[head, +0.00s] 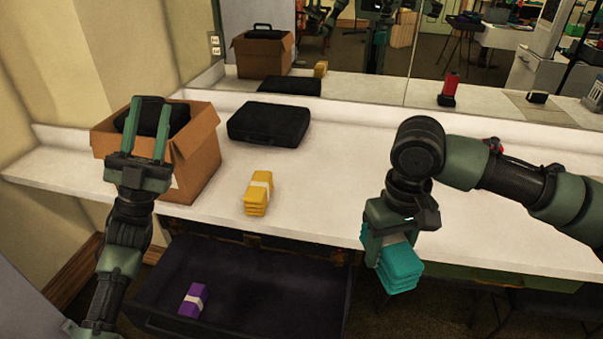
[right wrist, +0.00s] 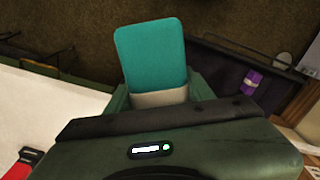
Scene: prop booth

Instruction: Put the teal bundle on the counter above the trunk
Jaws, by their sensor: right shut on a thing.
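The teal bundle (head: 401,266) is a stack with a pale band, held at the front edge of the white counter (head: 320,190); it also shows in the right wrist view (right wrist: 151,50). My right gripper (head: 388,240) points down and is shut on it. Below the counter, the open dark trunk (head: 255,290) holds a purple bundle (head: 194,299); the purple bundle also shows in the right wrist view (right wrist: 251,82). A yellow bundle (head: 258,193) lies on the counter above the trunk. My left gripper (head: 151,108) is open and empty, in front of the cardboard box.
A cardboard box (head: 203,155) with a black item inside stands at the counter's left. A black case (head: 269,124) lies behind the yellow bundle. A red and black object (right wrist: 22,163) shows in the right wrist view. The counter between the yellow bundle and my right arm is clear. A mirror runs behind.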

